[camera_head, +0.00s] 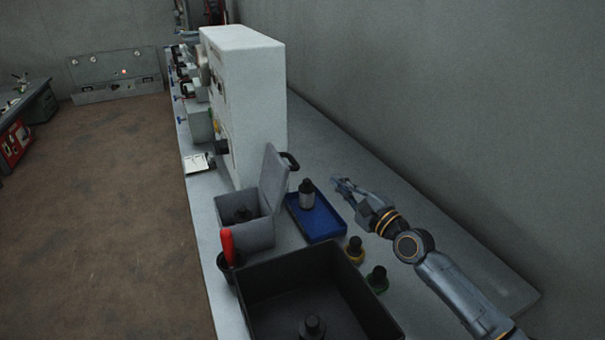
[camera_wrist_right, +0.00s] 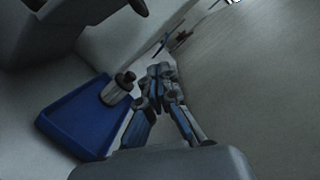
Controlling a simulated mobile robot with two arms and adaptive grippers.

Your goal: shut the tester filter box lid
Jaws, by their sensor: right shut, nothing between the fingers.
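The tester filter box (camera_head: 246,232) is a small grey box on the bench in the head view. Its lid (camera_head: 272,180) stands open and upright on the box's right side. A dark object (camera_head: 242,214) sits inside the box. My right gripper (camera_head: 338,184) is shut and empty above the bench, to the right of the lid and just beyond the blue tray. In the right wrist view the gripper (camera_wrist_right: 158,72) shows with its fingertips together. The lid is not clearly identifiable there. My left gripper is not in view.
A blue tray (camera_head: 328,233) with a dark-capped bottle (camera_head: 307,195) lies between the box and my right arm. A black crate (camera_head: 275,270) stands in front, with a red-handled tool (camera_head: 227,245) beside it. A tall white cabinet (camera_head: 262,90) stands behind. The wall bounds the right.

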